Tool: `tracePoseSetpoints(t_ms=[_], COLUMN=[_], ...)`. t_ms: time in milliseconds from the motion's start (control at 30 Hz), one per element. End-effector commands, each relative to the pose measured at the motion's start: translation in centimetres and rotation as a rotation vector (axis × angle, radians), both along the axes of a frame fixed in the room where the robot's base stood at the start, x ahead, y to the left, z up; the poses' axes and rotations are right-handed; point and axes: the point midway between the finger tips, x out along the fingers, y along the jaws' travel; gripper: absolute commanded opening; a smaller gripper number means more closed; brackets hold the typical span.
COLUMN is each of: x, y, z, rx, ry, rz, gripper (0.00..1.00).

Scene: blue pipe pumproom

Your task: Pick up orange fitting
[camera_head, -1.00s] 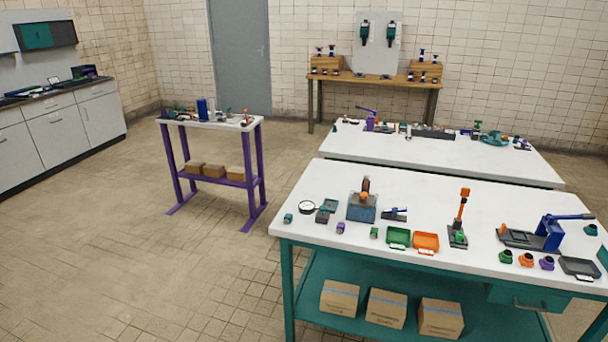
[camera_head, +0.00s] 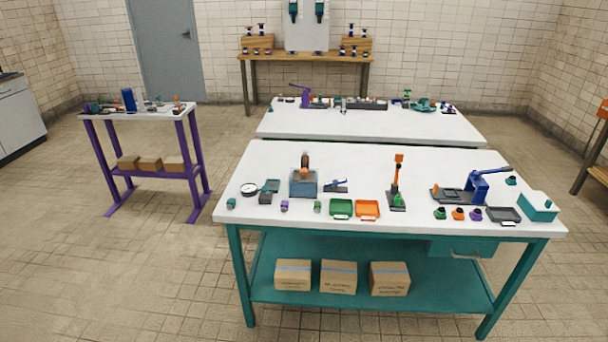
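A small orange fitting (camera_head: 458,214) stands on the front right part of the near white-topped table (camera_head: 300,156). A green fitting (camera_head: 440,213) stands just left of it and a purple fitting (camera_head: 476,214) just right of it, in a row. A dark tray (camera_head: 504,215) lies right of the row. A blue lever press (camera_head: 478,186) on a dark base stands right behind the fittings. My gripper is not in view.
A green tray (camera_head: 341,208) and an orange tray (camera_head: 367,209) lie left of the fittings. An orange-topped upright tool (camera_head: 397,180) stands between. A teal box (camera_head: 538,207) sits at the right corner. Floor in front of the table is clear.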

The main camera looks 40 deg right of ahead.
Motion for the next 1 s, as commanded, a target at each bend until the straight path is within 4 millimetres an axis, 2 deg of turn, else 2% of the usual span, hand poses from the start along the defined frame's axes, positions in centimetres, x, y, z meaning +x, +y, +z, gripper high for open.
tracePoseSetpoints(t_ms=[100,700,1000], x=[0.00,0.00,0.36], y=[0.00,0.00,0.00], z=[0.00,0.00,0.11], rx=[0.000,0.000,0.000], ry=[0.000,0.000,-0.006], rz=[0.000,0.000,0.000], gripper=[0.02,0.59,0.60])
